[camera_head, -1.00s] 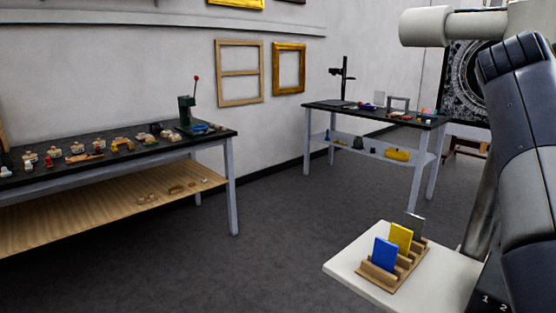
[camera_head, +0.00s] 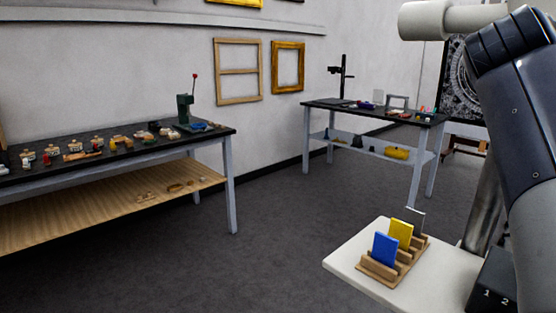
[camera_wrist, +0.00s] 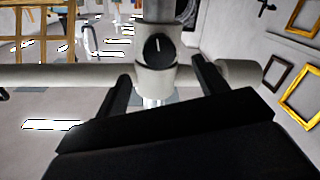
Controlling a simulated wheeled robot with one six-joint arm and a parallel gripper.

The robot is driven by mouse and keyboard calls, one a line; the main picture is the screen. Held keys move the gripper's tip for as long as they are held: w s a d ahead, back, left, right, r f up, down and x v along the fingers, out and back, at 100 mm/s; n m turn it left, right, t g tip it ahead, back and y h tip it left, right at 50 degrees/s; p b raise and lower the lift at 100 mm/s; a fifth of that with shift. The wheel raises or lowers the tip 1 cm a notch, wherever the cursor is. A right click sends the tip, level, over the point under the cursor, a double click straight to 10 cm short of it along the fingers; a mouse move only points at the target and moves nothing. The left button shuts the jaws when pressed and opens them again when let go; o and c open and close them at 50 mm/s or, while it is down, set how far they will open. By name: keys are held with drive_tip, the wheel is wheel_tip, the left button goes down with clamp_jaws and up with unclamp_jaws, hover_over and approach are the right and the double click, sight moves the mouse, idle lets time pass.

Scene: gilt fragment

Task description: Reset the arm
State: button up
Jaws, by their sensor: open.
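My arm stands at the right of the head view, its dark link running down the picture's edge and a pale link crossing the top. My gripper (camera_wrist: 160,85) shows in the wrist view, with its two dark fingers apart and nothing between them. Behind the fingers are pale parts of my own arm. The gripper is outside the head view.
A white tray (camera_head: 345,262) at lower right bears a wooden rack (camera_head: 380,275) with blue, yellow and grey cards. A cluttered workbench (camera_head: 70,172) is at left, another table (camera_head: 320,103) at the back. Open grey floor (camera_head: 260,220) lies between. Frames (camera_head: 238,72) hang on the wall.

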drive_tip(key=w+d+n+p, duration=0.2)
drive_tip(key=n+p, duration=0.6)
drive_tip(key=n, duration=0.3)
drive_tip(key=w+d+n+g+p, duration=0.1)
drive_tip(key=w+d+n+p, duration=0.2)
drive_tip(key=n+p, duration=0.6)
drive_tip(key=shift+d+n+h, duration=0.15)
drive_tip(key=shift+n+h, duration=0.15)
drive_tip(key=shift+n, duration=0.9)
drive_tip(key=shift+w, duration=0.1)
